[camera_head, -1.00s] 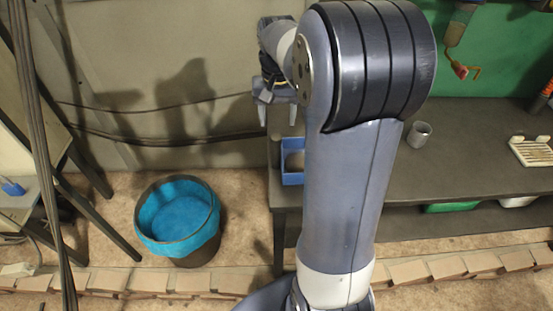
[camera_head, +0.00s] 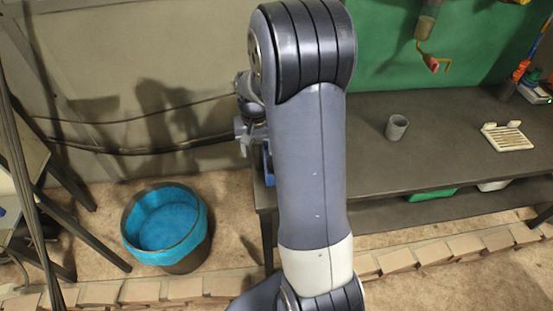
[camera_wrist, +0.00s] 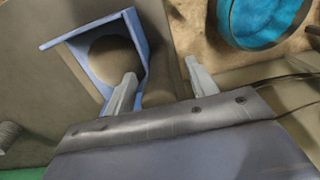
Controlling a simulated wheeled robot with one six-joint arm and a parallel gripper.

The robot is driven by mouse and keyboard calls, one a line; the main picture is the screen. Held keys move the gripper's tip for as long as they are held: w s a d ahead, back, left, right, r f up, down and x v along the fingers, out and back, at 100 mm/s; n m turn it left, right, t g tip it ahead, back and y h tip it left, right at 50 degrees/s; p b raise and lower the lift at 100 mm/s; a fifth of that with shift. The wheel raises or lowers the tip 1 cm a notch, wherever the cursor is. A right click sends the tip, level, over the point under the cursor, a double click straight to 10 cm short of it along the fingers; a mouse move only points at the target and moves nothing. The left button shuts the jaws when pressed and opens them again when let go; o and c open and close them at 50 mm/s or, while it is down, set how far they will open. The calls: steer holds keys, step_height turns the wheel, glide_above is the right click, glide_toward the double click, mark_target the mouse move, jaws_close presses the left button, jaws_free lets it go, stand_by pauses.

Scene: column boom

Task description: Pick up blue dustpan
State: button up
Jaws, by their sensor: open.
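A blue, box-like thing with thin raised walls lies at the left end of the grey bench. I cannot tell for sure that it is the dustpan. In the head view only a blue sliver (camera_head: 268,168) shows beside my arm. In the wrist view its blue wall (camera_wrist: 137,36) and a round shape inside it are visible. In the head view my gripper (camera_head: 242,138) is partly hidden behind my arm.
A bin (camera_head: 190,258) with a blue liner stands on the floor left of the bench (camera_head: 440,170). A grey cup (camera_head: 397,127) and a cream slotted dish (camera_head: 507,137) stand on the bench. Cables run along the wall. The bench between blue thing and cup is largely hidden.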

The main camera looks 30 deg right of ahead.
steer(key=shift+c, duration=0.3)
jaws_close()
stand_by(0.3)
